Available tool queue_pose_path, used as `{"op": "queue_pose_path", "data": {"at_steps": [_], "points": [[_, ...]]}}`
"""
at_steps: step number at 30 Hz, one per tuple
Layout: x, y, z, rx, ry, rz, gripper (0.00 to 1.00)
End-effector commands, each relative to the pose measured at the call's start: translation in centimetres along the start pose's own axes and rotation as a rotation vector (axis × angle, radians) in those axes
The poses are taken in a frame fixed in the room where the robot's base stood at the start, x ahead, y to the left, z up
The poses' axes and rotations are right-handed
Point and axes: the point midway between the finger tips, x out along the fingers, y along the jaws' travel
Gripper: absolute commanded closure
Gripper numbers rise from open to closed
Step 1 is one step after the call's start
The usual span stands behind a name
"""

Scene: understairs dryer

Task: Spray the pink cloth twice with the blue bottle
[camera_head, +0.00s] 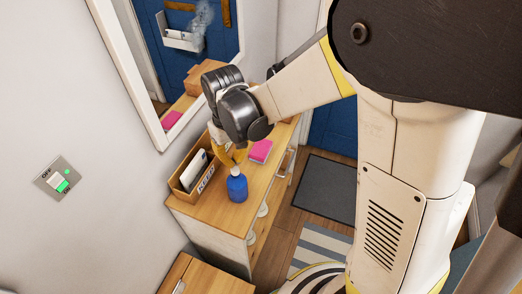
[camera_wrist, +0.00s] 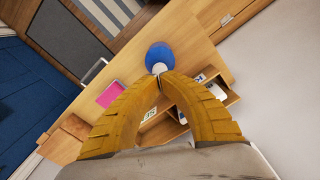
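The blue bottle (camera_head: 237,187) with a small white top stands upright on the wooden dresser top (camera_head: 215,213). In the wrist view the bottle (camera_wrist: 158,55) is just past my fingertips. My gripper (camera_head: 232,160) points down from above it. Its two curved yellow fingers (camera_wrist: 159,76) come close together at the bottle's white top and appear shut on it; the exact contact is too small to see clearly. The pink cloth (camera_head: 261,151) lies folded on the dresser behind and right of the bottle. It also shows in the wrist view (camera_wrist: 112,94), left of the fingers.
An open wooden box (camera_head: 182,192) holding white items and a "KEYS" label stands left of the bottle, near the wall. A mirror (camera_head: 133,75) hangs above the dresser. A wall switch (camera_head: 58,179) is at left. A dark mat (camera_head: 328,187) lies on the floor at right.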

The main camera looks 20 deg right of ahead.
Motion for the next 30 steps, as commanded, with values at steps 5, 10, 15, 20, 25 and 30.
{"op": "queue_pose_path", "data": {"at_steps": [5, 10, 15, 20, 25, 30], "points": [[-1.6, 0.0, 0.0, 0.000, 0.000, 0.000, 1.00], [-3.6, 0.0, 0.0, 0.000, 0.000, 0.000, 1.00], [-5.4, 0.0, 0.0, 0.000, 0.000, 0.000, 1.00], [-6.0, 0.0, 0.0, 0.000, 0.000, 0.000, 1.00], [-5.9, 0.0, 0.0, 0.000, 0.000, 0.000, 1.00], [-5.9, 0.0, 0.0, 0.000, 0.000, 0.000, 1.00]]}}
